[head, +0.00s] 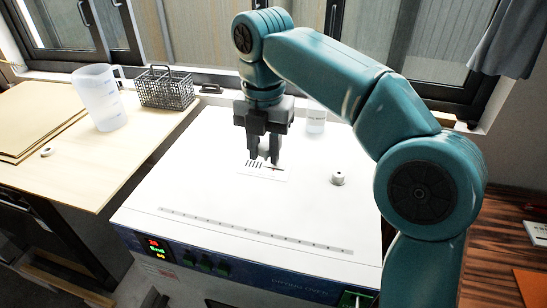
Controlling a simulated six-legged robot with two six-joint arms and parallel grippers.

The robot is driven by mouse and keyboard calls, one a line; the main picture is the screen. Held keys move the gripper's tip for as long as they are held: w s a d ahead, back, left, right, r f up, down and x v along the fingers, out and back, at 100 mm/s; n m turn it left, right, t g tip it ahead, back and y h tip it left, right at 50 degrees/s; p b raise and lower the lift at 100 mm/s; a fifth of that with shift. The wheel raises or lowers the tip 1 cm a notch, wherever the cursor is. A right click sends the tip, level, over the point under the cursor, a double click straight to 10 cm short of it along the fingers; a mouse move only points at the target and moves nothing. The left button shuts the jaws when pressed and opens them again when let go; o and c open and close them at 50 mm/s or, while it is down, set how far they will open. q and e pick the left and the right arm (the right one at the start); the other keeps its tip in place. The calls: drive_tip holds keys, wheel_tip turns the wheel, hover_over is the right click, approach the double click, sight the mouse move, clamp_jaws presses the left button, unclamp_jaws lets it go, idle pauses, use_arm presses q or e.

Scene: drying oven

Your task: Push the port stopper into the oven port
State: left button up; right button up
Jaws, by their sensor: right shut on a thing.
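The drying oven (200,200) has a wide white top with a row of small vent holes near its front edge. A short grey cylinder with a dark spot on top, which looks like the oven port (338,179), stands on the right part of the top. My right gripper (263,157) points down above the top, to the left of and behind the port. It is shut on a small pale thing, seemingly the port stopper (264,154), mostly hidden between the dark fingers. The stopper is apart from the port. My left gripper is out of view.
A small translucent beaker (316,121) stands at the back of the oven top. A printed label (276,174) lies under my gripper. On the left bench are a plastic jug (100,98), a wire basket (166,89) and a small white ring (47,152). The oven top's left part is clear.

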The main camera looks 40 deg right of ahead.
drive_tip(key=w+d+f+p, duration=0.4)
drive_tip(key=w+d+p, duration=0.25)
drive_tip(key=d, duration=0.35)
drive_tip(key=s+d+f+m+p, duration=0.1)
drive_tip(key=s+d+f+p, duration=0.1)
drive_tip(key=d, duration=0.5)
drive_tip(key=s+d+f+m+p, duration=0.2)
drive_tip(key=s+d+f, duration=0.1)
drive_tip(key=d+f, duration=0.2)
drive_tip(key=d, duration=0.2)
drive_tip(key=shift+s+d, duration=0.3)
drive_tip(key=shift+s, duration=0.05)
drive_tip(key=shift+s+f+b, duration=0.1)
drive_tip(key=shift+f+b, duration=0.8)
drive_tip(key=shift+b, duration=0.05)
wheel_tip(320, 180, down, 4)
drive_tip(key=b, duration=0.3)
